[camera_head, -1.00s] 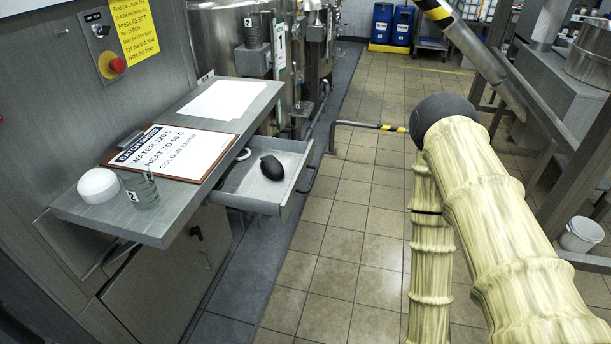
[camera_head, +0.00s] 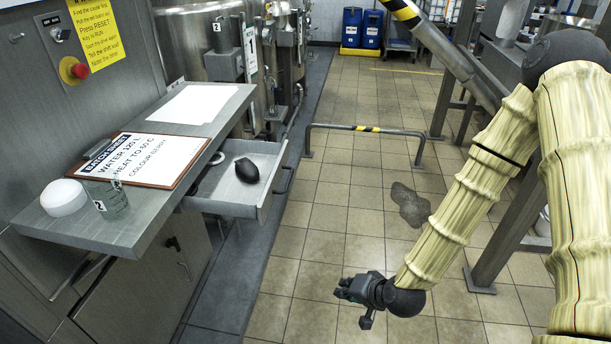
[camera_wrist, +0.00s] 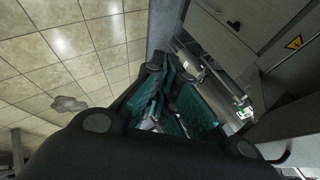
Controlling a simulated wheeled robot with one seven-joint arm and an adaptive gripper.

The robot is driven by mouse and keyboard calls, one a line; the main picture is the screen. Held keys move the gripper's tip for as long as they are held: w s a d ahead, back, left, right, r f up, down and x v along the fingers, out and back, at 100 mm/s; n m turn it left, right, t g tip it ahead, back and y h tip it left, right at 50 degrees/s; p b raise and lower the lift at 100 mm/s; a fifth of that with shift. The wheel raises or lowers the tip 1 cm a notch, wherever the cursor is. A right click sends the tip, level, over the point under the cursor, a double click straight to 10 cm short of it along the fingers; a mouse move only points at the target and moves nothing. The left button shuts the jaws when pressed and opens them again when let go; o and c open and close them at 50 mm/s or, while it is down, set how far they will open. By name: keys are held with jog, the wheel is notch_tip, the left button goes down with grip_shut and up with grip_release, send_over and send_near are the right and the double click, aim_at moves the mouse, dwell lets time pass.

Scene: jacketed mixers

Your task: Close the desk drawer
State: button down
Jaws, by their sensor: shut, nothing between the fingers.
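The desk drawer (camera_head: 222,207) is a grey metal tray pulled out under the right side of the steel desk top (camera_head: 150,228). It holds a dark rounded object (camera_head: 247,170) and a pale ring-like item partly under the desk edge. A bar handle (camera_head: 283,178) is on its outer front. My gripper (camera_head: 342,289) is low over the tiled floor, to the right of the drawer and nearer the camera, apart from it. Its fingers (camera_wrist: 165,95) are shut and empty in the wrist view, with the grey cabinet to their right.
A low barrier rail (camera_head: 366,129) stands beyond the drawer. The tiled floor between has free room and a dark puddle (camera_head: 409,204).

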jog(key=w+r+m+t+y+b, duration=0.1)
jog(key=w+r+t, duration=0.1)
jog(key=w+r, duration=0.45)
jog(key=w+r+m+t+y, duration=0.1)
jog(key=w+r+m+t, duration=0.15)
jog(key=r, duration=0.65)
jog(key=w+r+m+t+y+b, duration=0.1)
jog(key=w+r+t, duration=0.2)
jog(key=w+r, duration=0.4)
jog(key=w+a+f+p, duration=0.1)
jog(key=w+a+p, duration=0.3)
jog(key=w+a, duration=0.4)
jog(key=shift+f, duration=0.2)
jog(key=shift+w+a+g, duration=0.1)
jog(key=shift+a+g, duration=0.05)
jog(key=shift+g, duration=0.1)
